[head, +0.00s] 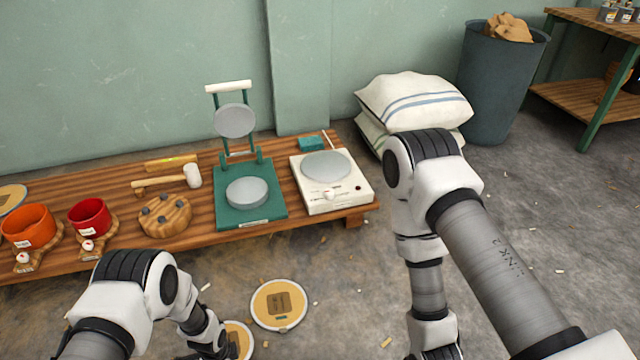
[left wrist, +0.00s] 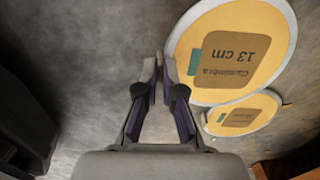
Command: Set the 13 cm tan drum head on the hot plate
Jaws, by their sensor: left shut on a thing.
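The 13 cm tan drum head (left wrist: 240,50) is a flat round disc with a pale rim and a brown label reading "13 cm". My left gripper (left wrist: 160,66) is shut on its rim. In the head view this drum head (head: 244,338) shows low in the picture, partly hidden by my left wrist. The hot plate (head: 325,165) is a cream box with a round grey top and a front knob, on the low wooden bench. Its top is bare. My right arm reaches down at the right; its gripper is out of view.
Another tan drum head (head: 278,304) lies on the floor. A green press (head: 250,218) stands left of the hot plate on the bench (head: 120,190). A mallet (head: 168,181), a wooden block (head: 165,215) and red and orange drums are further left. Sacks (head: 414,103) lie right of the bench.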

